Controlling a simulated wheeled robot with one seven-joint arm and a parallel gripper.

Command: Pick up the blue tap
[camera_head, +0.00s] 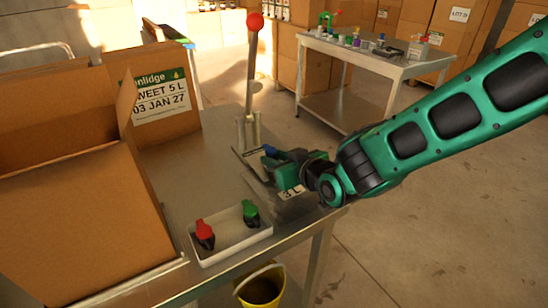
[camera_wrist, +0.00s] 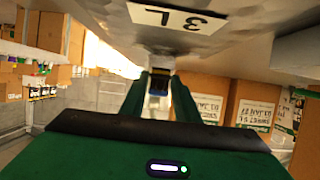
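The blue tap (camera_head: 270,150) shows at the tips of my gripper (camera_head: 279,156) in the head view, above the metal table near the press. In the wrist view the blue and dark tap (camera_wrist: 158,86) sits between the two green fingers of my gripper (camera_wrist: 160,88), which look closed on its sides. A silver bag (camera_head: 293,207) labelled 3 L lies just under and beside my gripper. In the wrist view the bag (camera_wrist: 225,30) fills the top, and a grey part of it lies close to the tap. Whether they touch is unclear.
A white tray (camera_head: 232,246) at the table's front edge holds a red tap (camera_head: 204,234) and a green tap (camera_head: 250,213). A press lever with a red knob (camera_head: 255,21) rises behind my gripper. An open carton (camera_head: 80,225) fills the left. A yellow bucket (camera_head: 262,285) stands below.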

